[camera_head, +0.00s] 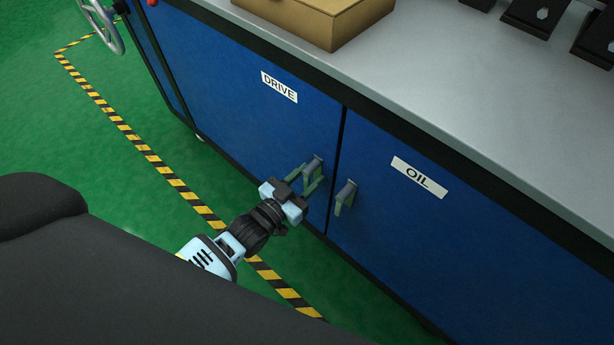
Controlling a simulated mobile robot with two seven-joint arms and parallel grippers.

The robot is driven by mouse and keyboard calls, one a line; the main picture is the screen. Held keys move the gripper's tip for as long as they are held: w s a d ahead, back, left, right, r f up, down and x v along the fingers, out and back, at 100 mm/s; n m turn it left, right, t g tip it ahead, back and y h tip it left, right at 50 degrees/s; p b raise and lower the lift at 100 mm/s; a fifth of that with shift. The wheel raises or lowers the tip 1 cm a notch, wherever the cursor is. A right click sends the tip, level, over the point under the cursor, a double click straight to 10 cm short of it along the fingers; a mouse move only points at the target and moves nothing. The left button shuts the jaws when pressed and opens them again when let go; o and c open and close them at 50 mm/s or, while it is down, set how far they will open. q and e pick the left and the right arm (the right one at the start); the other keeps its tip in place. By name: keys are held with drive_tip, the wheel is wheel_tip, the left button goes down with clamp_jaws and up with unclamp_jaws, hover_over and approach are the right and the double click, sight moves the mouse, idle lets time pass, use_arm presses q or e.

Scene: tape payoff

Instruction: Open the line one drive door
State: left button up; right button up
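The blue drive door (240,95) is closed, flush with the cabinet front, with a white DRIVE label (279,87) near its top. Its handle (316,166) is a grey and green lever at the door's right edge. My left gripper (303,183) is at this handle, its fingers close to or around the lever. The gripper partly hides the handle, so I cannot tell whether the fingers grip it. My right gripper is not in view.
The blue oil door (470,240), also closed, is just right, with its own handle (346,194) close to my gripper. A grey worktop (420,85) overhangs above, carrying a cardboard box (320,18). Green floor with a yellow-black stripe (150,157) lies in front; a handwheel (103,25) stands far left.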

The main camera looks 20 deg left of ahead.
use_arm(q)
drive_tip(key=shift+c, duration=0.2)
drive_tip(key=c, duration=0.7)
clamp_jaws()
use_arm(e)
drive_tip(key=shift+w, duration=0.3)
